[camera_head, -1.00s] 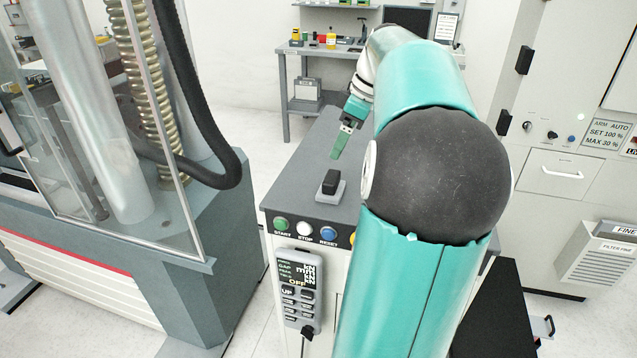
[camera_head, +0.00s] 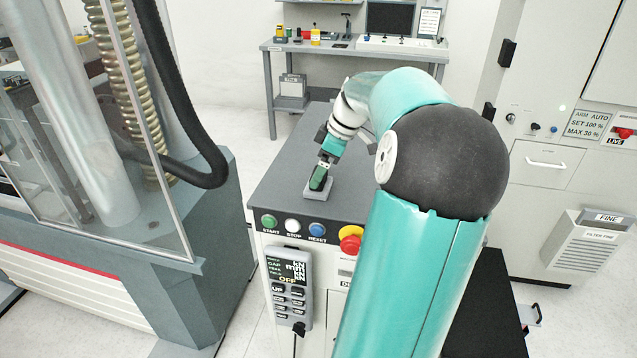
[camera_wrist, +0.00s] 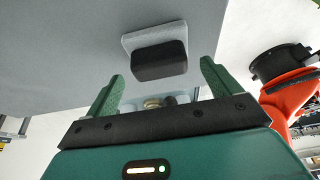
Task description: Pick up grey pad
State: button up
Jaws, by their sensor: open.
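The grey pad (camera_head: 318,195) is a small light grey square plate on the dark grey top of the control cabinet (camera_head: 285,190). A black block stands on it. The pad also shows in the wrist view (camera_wrist: 152,34), with the black block (camera_wrist: 160,62) in front of it. My gripper (camera_head: 320,181) is over the pad in the head view and hides part of it and the block. In the wrist view my gripper (camera_wrist: 162,82) has its two green fingers wide apart. The block sits between and just beyond the fingertips, with no clear contact.
Green, white and blue buttons (camera_head: 293,226) and a red-and-yellow stop button (camera_head: 351,240) line the cabinet's front edge. A clear-guarded machine with a black hose (camera_head: 205,175) stands at left. A workbench (camera_head: 350,50) is behind. The cabinet top around the pad is clear.

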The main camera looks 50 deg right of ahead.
jog(key=x, duration=0.2)
jog(key=shift+w+f, duration=0.1)
jog(key=shift+f, duration=0.15)
jog(key=c, duration=1.1)
jog(key=shift+r, duration=0.15)
jog(key=shift+r, duration=0.55)
jog(key=s+a+r, duration=0.9)
jog(key=s+r, duration=0.2)
jog(key=shift+r, duration=0.35)
